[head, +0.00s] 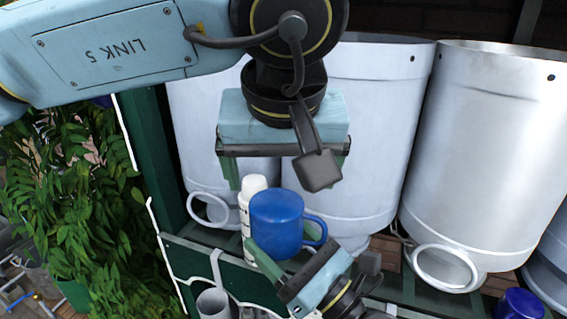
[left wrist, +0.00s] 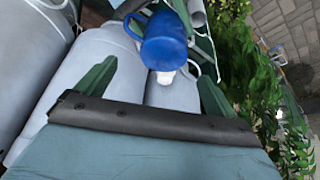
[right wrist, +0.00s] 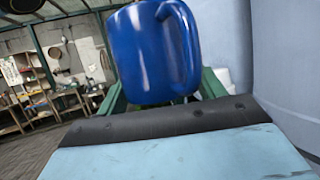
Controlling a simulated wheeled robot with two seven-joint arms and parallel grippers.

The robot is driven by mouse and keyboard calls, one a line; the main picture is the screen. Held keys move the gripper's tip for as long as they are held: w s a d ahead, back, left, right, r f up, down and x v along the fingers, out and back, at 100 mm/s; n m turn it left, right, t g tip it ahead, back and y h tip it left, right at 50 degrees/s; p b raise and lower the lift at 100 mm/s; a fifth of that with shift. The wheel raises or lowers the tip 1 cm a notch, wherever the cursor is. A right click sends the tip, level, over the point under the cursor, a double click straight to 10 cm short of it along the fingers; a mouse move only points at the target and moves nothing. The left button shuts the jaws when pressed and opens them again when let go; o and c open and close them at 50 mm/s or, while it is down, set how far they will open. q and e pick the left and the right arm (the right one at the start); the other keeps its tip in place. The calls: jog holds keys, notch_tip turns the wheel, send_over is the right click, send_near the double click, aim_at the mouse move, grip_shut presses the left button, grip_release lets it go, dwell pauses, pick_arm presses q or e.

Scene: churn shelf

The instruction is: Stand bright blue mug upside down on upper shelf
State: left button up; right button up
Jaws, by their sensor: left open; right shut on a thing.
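The bright blue mug (head: 277,222) is in front of the big metal churns, with its handle to the right. My right gripper (head: 277,255) is shut on it from below right in the head view. The mug fills the top of the right wrist view (right wrist: 158,50) and shows in the left wrist view (left wrist: 165,42). Its upper face looks plain blue; I cannot tell whether that is base or opening. My left gripper (head: 283,178) is open and empty, above and behind the mug. The shelf (head: 400,290) bearing the churns is dark green and partly hidden.
Large churns (head: 365,130) and (head: 480,150) stand close together at the back. A white bottle (head: 246,205) is just left of the mug. A darker blue mug (head: 519,304) is at the lower right. Plants (head: 75,190) grow at the left.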

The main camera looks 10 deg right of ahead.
aim_at(282, 204)
pick_arm(q)
jog(key=x, duration=1)
jog(key=shift+w+f, duration=0.1)
jog(key=shift+f, duration=0.3)
jog(key=shift+d, duration=0.15)
jog(key=c, duration=1.1)
pick_arm(e)
jog(key=shift+a, duration=0.1)
pick_arm(q)
jog(key=shift+c, duration=0.4)
pick_arm(e)
jog(key=o, duration=0.9)
jog(key=shift+c, duration=0.2)
jog(key=o, duration=0.3)
jog(key=shift+s, duration=0.1)
